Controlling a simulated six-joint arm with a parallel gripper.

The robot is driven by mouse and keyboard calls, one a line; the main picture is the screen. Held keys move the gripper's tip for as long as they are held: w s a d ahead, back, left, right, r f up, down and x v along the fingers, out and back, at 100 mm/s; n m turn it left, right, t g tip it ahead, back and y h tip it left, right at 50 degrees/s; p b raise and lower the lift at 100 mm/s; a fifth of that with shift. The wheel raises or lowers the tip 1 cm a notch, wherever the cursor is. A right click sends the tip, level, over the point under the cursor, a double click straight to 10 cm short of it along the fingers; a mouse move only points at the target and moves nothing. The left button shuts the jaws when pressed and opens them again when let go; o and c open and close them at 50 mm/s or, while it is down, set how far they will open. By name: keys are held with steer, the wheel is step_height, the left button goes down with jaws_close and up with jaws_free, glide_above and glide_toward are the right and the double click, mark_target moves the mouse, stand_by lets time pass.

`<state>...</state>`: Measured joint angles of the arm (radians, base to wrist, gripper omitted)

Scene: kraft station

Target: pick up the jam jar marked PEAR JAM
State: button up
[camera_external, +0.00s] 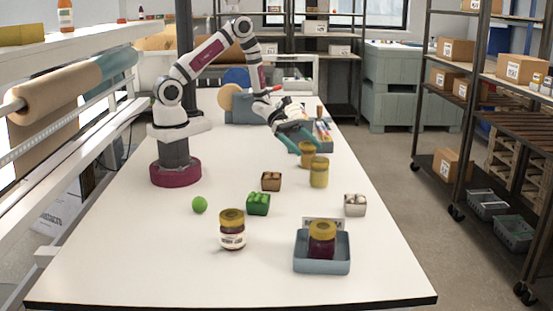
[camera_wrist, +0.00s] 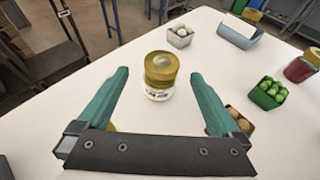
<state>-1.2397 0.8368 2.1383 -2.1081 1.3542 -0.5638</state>
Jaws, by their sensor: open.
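My gripper (camera_external: 305,146) is open, reaching low over the table, with its green fingers pointing toward the front jars. In the wrist view, a gold-lidded jar (camera_wrist: 160,72) with a white label stands upright ahead, between the lines of the open fingers (camera_wrist: 160,80); its print is too small to read surely. In the external view this appears to be the front yellow jar (camera_external: 319,173). Another yellow jar (camera_external: 307,160) stands just behind it, at the fingertips. A dark red jar (camera_external: 232,232) stands nearer the front, and it also shows in the wrist view (camera_wrist: 302,66).
A blue-grey tray (camera_external: 321,267) holds another dark red jar (camera_external: 322,242). A green carton (camera_external: 258,204), a brown carton (camera_external: 271,181), a pale carton (camera_external: 355,205) and a green ball (camera_external: 200,205) stand around. The table's front left is clear.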

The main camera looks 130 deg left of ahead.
mark_target(326, 166)
steer(key=x, duration=1)
steer(key=shift+w+d+f, duration=0.1)
steer(key=shift+d, duration=0.1)
jaws_close()
